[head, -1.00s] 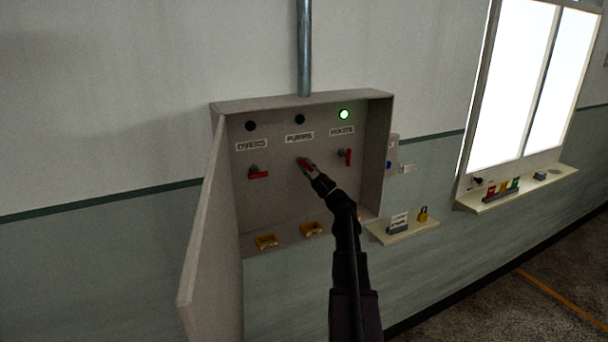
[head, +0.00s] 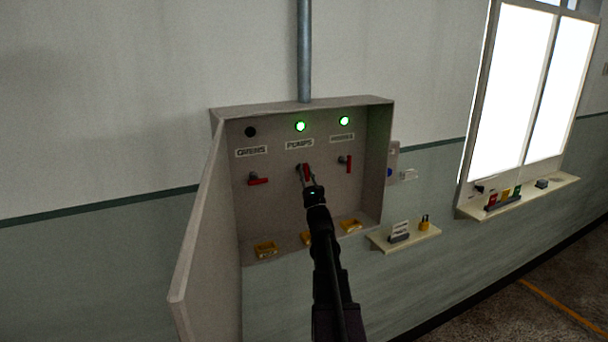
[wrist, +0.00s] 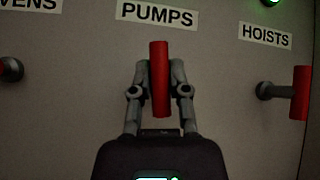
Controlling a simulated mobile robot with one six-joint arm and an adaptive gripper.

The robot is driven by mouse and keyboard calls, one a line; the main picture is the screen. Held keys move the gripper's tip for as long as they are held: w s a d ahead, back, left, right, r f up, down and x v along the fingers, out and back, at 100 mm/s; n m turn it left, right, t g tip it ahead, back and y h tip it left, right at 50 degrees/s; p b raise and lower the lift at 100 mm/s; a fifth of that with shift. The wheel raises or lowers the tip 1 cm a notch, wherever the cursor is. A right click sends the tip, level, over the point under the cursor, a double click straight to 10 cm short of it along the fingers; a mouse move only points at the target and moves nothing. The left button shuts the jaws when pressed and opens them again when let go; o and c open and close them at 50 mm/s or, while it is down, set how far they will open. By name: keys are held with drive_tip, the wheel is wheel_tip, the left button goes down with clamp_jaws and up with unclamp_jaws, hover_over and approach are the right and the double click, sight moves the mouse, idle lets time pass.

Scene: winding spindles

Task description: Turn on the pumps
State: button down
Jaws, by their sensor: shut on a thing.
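The PUMPS switch has a red handle (head: 306,172) that stands upright below the PUMPS label (head: 299,144) in the open wall box. My gripper (head: 309,178) is shut on this handle. In the wrist view, the handle (wrist: 159,78) is vertical between the two fingers of my gripper (wrist: 158,75). The lamp (head: 300,126) above the PUMPS label glows green. The pivot behind the handle is mostly hidden.
Left, the OVENS handle (head: 258,182) lies horizontal under a dark lamp (head: 250,132). Right, the HOISTS handle (head: 349,164) is vertical under a green lamp (head: 344,121). The box door (head: 200,225) hangs open left. Yellow pieces (head: 266,249) line the box bottom. A shelf (head: 405,238) holds a padlock (head: 424,222).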

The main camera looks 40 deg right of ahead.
drive_tip(key=shift+f, duration=0.1)
drive_tip(key=c, duration=0.6)
unclamp_jaws()
drive_tip(key=shift+w, duration=0.1)
drive_tip(key=shift+a, duration=0.1)
